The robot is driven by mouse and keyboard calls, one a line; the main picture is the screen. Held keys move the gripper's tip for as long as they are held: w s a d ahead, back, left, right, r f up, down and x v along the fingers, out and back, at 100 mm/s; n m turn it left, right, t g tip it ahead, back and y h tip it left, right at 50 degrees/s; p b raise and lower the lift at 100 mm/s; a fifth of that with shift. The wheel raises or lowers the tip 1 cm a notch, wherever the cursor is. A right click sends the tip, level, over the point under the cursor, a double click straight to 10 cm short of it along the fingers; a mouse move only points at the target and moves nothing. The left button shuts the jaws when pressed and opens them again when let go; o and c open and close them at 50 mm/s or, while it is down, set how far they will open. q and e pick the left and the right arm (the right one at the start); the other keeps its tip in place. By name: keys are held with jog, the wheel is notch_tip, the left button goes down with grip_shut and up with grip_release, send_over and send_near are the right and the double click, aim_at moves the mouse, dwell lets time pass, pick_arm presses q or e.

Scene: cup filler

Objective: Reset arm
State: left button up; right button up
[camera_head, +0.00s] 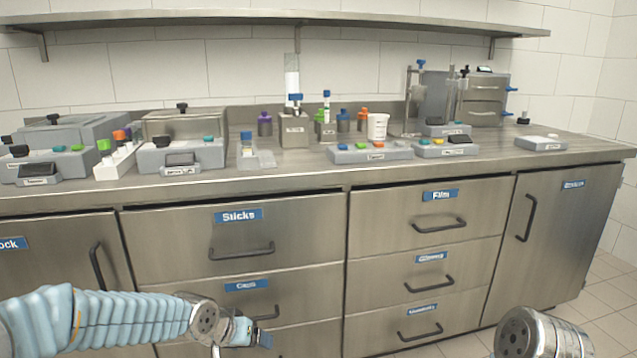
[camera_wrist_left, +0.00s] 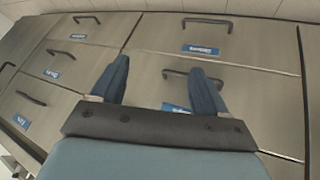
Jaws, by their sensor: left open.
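My left arm, in a pale blue sleeve, comes in from the lower left of the head view. Its gripper (camera_head: 256,337) is low in front of the drawers, below the worktop. In the left wrist view the gripper (camera_wrist_left: 160,67) has its two blue fingers wide apart, with nothing between them. Drawer fronts with dark handles are seen beyond the fingers; whether they touch cannot be told. A metal part of my right arm shows at the lower right of the head view; the right gripper is not seen.
The steel worktop (camera_head: 300,172) holds grey devices with coloured buttons, several small bottles and a white cup (camera_head: 377,127). Below are closed drawers labelled "Sticks" (camera_head: 238,216) and others, and a closed cabinet door (camera_head: 560,240) at the right. Tiled floor is free at the lower right.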

pick_arm(q)
jog(key=s+d+f+n+g+h, duration=0.1)
jog(key=s+f, duration=0.3)
jog(key=f, duration=0.3)
jog(key=s+d+f+g, duration=0.1)
jog(key=s+d+f, duration=0.15)
jog(key=f, duration=0.45)
jog(key=s+f+n+g+p, duration=0.1)
jog(key=s+f+g, duration=0.2)
jog(key=s+f, duration=1)
jog(key=s, duration=0.4)
jog(key=shift+f+n+p, duration=0.2)
jog(key=shift+n+p, duration=0.2)
jog(key=shift+s+a, duration=0.1)
